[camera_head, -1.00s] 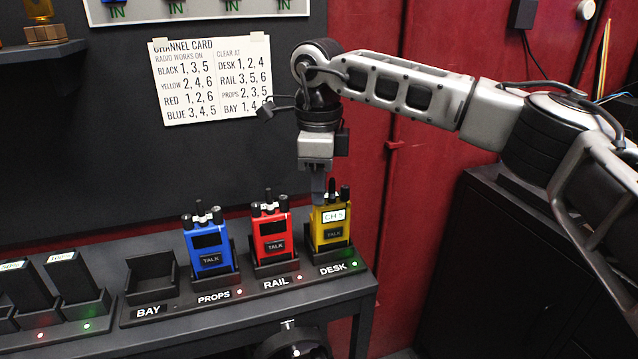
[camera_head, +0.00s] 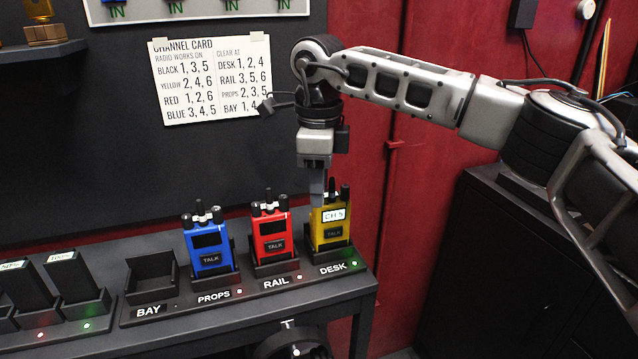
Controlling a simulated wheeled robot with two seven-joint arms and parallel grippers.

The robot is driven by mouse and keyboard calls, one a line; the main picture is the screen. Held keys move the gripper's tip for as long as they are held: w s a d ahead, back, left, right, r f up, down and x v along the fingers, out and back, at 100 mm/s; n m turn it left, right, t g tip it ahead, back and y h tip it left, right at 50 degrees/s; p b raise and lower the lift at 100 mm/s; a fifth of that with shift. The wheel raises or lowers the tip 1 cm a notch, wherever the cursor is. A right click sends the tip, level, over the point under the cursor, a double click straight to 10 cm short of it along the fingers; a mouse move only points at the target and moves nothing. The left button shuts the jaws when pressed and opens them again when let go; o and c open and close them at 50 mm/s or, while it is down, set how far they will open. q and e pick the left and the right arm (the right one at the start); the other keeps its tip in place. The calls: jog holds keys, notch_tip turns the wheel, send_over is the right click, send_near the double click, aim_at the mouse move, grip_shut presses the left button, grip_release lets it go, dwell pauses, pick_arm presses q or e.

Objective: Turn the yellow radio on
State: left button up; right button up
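The yellow radio (camera_head: 331,234) stands upright in the rightmost cradle, labelled DESK. Its screen is lit and reads "CH 5". It has a TALK button on the front and an antenna and knobs on top. My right gripper (camera_head: 317,190) points down at the top left of the yellow radio, at its knobs. The fingers show as one narrow strip, so I cannot tell how far apart they are or whether they touch a knob.
A blue radio (camera_head: 208,242) and a red radio (camera_head: 271,236), both with dark screens, stand in the PROPS and RAIL cradles. The BAY cradle (camera_head: 151,280) is empty. A channel card (camera_head: 213,80) hangs behind; it lists yellow 2, 4, 6 and DESK 1, 2, 4.

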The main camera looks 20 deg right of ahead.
notch_tip(320, 180, up, 16)
jog(key=shift+s+f+p, duration=0.2)
jog(key=shift+p, duration=0.15)
jog(key=shift+a, duration=0.1)
